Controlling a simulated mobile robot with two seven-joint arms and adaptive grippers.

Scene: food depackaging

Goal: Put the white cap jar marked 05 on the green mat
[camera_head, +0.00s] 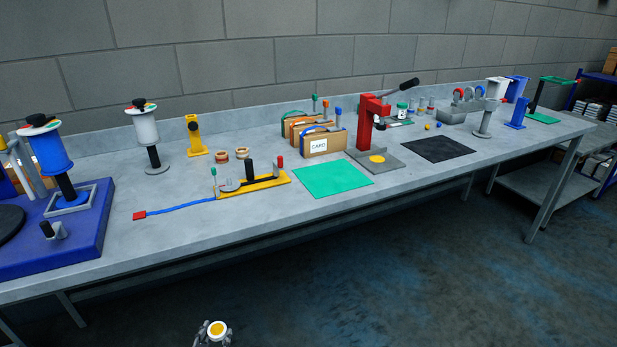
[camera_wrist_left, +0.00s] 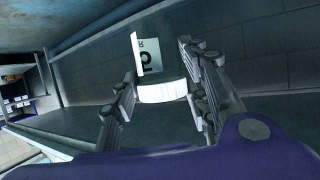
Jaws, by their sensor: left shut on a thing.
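My left gripper (camera_head: 212,334) is low at the bottom edge of the head view, in front of the bench and below its top. It is shut on a jar with a white cap (camera_head: 217,328), which shows a yellow disc facing the camera. In the left wrist view the ribbed white cap (camera_wrist_left: 163,92) sits between the fingers of the gripper (camera_wrist_left: 160,105). A white label (camera_wrist_left: 148,53) with dark characters is turned sideways; I cannot read its number surely. The green mat (camera_head: 332,180) lies bare near the bench's front edge. My right gripper is not in view.
On the grey bench (camera_head: 245,227), a yellow tool tray (camera_head: 262,184) lies left of the mat. Behind it stand cardboard boxes (camera_head: 323,145). A red press (camera_head: 370,120) and a black mat (camera_head: 437,149) are to the right. The floor before the bench is clear.

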